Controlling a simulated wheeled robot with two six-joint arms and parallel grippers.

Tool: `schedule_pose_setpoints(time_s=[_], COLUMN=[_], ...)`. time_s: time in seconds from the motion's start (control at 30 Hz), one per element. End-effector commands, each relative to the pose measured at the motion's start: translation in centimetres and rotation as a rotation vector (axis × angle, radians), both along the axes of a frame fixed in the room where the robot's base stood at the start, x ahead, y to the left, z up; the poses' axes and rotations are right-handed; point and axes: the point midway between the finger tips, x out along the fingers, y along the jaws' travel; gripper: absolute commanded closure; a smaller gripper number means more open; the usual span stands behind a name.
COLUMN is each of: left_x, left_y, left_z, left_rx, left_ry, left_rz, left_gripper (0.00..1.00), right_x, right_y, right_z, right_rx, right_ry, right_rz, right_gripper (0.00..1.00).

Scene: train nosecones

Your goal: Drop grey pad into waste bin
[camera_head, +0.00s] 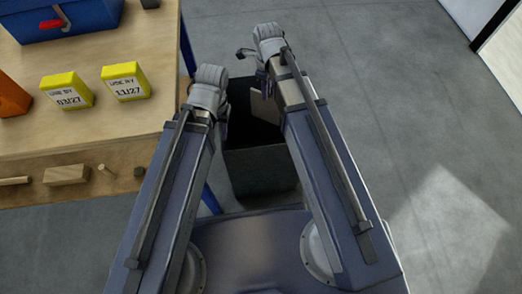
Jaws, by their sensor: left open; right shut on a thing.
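The waste bin (258,172) is a dark, open-topped box on the floor, beside the bench and in front of my body. My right gripper (262,84) is over the bin's mouth, pointing down. It is shut on what seems to be the grey pad, which is mostly hidden by the gripper and arm. A flat brownish piece (266,101) shows at the bin's opening; I cannot tell whether it is in the bin or above it. My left gripper (222,105) is open, between the bench edge and the bin, and partly hidden by its own wrist.
The wooden bench (150,40) fills the upper left. On it are a yellow block marked 03/27 (67,91), another marked 11/27 (126,82), a blue box (62,20) and an orange thing (12,95). Wooden pieces (67,175) lie lower down. The floor at right is clear.

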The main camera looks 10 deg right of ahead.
Motion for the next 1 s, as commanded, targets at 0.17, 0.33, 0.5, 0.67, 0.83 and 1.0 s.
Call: schedule_pose_setpoints(time_s=[0.17,0.33,0.5,0.67,0.83,1.0], left_x=[0.0,0.0,0.0,0.0,0.0,0.0], left_y=[0.0,0.0,0.0,0.0,0.0,0.0], left_z=[0.1,0.1,0.1,0.1,0.5,1.8], left_rx=[0.0,0.0,0.0,0.0,0.0,0.0], left_ry=[0.0,0.0,0.0,0.0,0.0,0.0], left_rz=[0.0,0.0,0.0,0.0,0.0,0.0], left_gripper=[0.53,0.53,0.53,0.53,0.53,0.53], right_x=[0.0,0.0,0.0,0.0,0.0,0.0], right_y=[0.0,0.0,0.0,0.0,0.0,0.0], right_z=[0.1,0.1,0.1,0.1,0.5,1.8], right_rx=[0.0,0.0,0.0,0.0,0.0,0.0], right_ry=[0.0,0.0,0.0,0.0,0.0,0.0], right_rz=[0.0,0.0,0.0,0.0,0.0,0.0], right_gripper=[0.82,0.63,0.51,0.51,0.51,0.51])
